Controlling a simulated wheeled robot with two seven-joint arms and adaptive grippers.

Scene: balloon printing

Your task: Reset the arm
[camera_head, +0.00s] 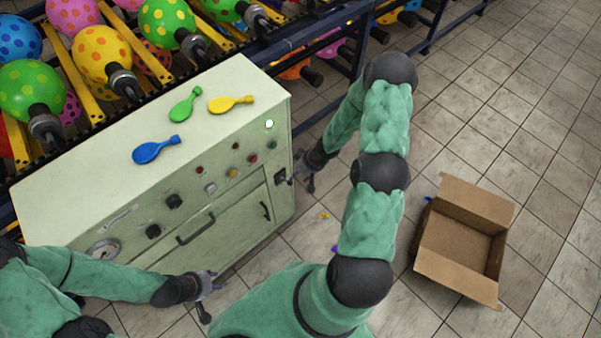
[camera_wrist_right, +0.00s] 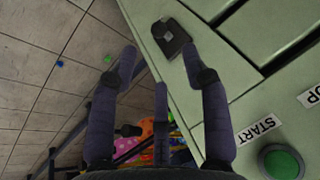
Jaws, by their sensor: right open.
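My right arm reaches down past the right end of the pale green machine cabinet (camera_head: 235,95). My right gripper (camera_head: 309,182) is beside the cabinet's right side, near a dark latch (camera_head: 280,177). In the right wrist view my right gripper (camera_wrist_right: 160,58) has its fingers spread, with nothing between them. The latch (camera_wrist_right: 170,37) shows just beyond the fingertips; contact cannot be told. My left gripper (camera_head: 210,295) is low in front of the cabinet, with its fingers apart and empty.
Blue (camera_head: 152,150), green (camera_head: 184,106) and yellow (camera_head: 230,104) flat balloons lie on the cabinet top. An open cardboard box (camera_head: 455,255) stands on the tiled floor at right. A rack of inflated balloons is behind. A green start button (camera_wrist_right: 281,163) is near the right gripper.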

